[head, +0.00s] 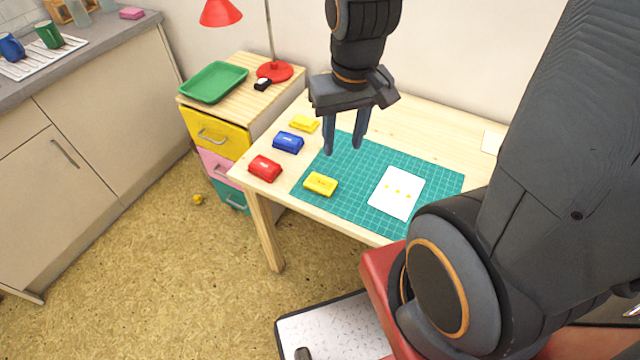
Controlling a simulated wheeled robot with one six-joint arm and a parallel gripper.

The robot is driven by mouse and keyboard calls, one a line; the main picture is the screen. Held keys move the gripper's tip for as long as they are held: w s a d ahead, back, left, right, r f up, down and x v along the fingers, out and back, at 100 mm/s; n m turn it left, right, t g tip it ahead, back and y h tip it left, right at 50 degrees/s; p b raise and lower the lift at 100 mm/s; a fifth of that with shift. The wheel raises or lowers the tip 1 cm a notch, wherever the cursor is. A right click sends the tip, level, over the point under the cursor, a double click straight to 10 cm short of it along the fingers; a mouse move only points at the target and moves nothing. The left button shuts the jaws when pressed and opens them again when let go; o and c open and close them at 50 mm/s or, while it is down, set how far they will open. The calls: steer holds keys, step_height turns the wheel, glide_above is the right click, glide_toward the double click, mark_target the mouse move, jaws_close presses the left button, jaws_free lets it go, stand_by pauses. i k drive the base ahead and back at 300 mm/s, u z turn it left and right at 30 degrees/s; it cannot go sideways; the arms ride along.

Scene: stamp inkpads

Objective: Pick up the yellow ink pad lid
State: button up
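A yellow piece with a small mark on its top, which looks like the ink pad lid (321,184), lies on the left part of the green cutting mat (352,208). A flatter yellow piece, likely the yellow ink pad (304,124), sits on the wooden table behind the blue ink pad (288,142). A red ink pad (265,168) stands at the front left. My gripper (343,151) points down with its two fingers apart and nothing between them. It is in the air over the mat, up and right of the lid in the picture.
A white card (397,192) with yellow marks lies on the mat. A drawer unit left of the table bears a green tray (214,82), a small black object (262,84) and a red lamp (274,71). The table's right side is mostly clear.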

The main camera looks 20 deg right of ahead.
mark_target(321, 185)
steer(key=z, duration=1.6)
steer(key=k, duration=0.5)
steer(key=u, duration=1.25)
